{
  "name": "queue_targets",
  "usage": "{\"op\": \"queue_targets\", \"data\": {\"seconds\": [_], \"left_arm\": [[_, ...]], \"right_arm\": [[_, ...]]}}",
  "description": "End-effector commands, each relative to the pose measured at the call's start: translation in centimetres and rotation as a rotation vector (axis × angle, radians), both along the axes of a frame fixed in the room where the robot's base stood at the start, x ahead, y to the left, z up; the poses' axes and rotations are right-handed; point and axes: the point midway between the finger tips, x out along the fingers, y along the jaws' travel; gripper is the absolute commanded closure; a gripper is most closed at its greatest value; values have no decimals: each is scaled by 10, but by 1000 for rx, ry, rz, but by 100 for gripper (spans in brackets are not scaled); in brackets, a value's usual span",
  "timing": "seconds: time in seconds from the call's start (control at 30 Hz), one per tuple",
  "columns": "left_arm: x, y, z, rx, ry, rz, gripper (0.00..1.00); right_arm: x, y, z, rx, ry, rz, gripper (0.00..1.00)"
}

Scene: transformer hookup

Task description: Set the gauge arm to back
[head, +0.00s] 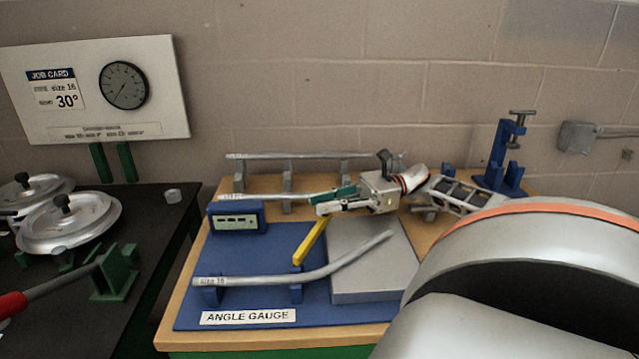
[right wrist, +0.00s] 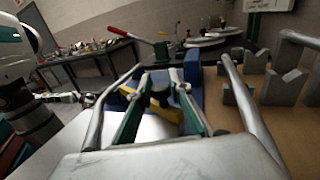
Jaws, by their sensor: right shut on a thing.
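The angle gauge is a blue base (head: 250,258) with a label at its front and a small readout box (head: 238,217) at its back left. Its yellow gauge arm (head: 312,240) slants from behind the bent tube up and right to my right gripper (head: 334,199). The right gripper, with green fingers, is shut; in the right wrist view a dark knob (right wrist: 160,91) and yellow bar (right wrist: 166,113) are between its fingers. The arm's far end is hidden by the gripper. Part of my left arm shows in the right wrist view; its jaws are too small to read.
Straight tubes (head: 300,156) rest on grey supports behind. A blue clamp (head: 508,155) stands back right. A job card (head: 54,90) reads 30°.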

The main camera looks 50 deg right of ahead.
Motion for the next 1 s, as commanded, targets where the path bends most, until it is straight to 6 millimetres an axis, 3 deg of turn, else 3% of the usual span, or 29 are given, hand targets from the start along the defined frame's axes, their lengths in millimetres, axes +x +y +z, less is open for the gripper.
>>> {"op": "queue_targets", "data": {"seconds": [0.03,0.17,1.0], "left_arm": [[5,3,-7,6,-7,-1,75],[5,0,-13,5,-9,-9,75],[13,-11,-8,-14,-33,-28,75]], "right_arm": [[5,1,-11,1,11,25,100],[12,3,-9,0,12,79,100],[23,8,-1,-1,7,177,100]]}}
